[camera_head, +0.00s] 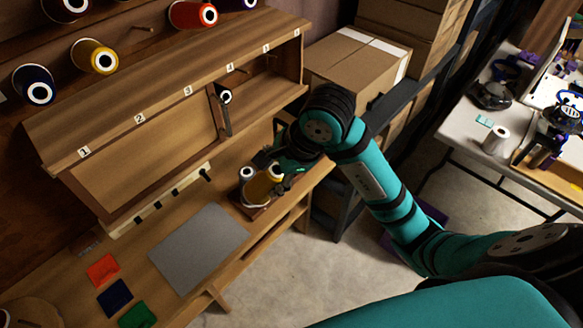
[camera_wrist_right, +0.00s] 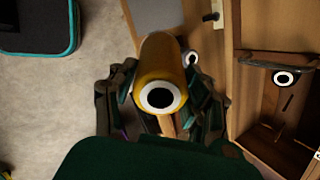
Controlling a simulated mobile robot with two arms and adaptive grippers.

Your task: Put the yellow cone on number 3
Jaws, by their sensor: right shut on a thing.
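The yellow cone (camera_head: 258,190) is between the fingers of my right gripper (camera_head: 281,168), over the right end of the workbench. In the right wrist view the yellow cone (camera_wrist_right: 155,58) lies lengthwise between the fingers (camera_wrist_right: 160,105), its white ring and dark centre facing the camera. In the head view, I cannot tell whether its lower end touches the small wooden stand below. The number 3 label (camera_head: 187,90) is on the sloped shelf top, between 2 and 4. My left gripper is out of view.
Another spool (camera_head: 246,172) stands close beside the yellow cone. Several spools hang on the wall, including another yellow one (camera_head: 95,56). A grey mat (camera_head: 198,248) and coloured squares lie on the bench. Cardboard boxes (camera_head: 355,65) are behind my arm.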

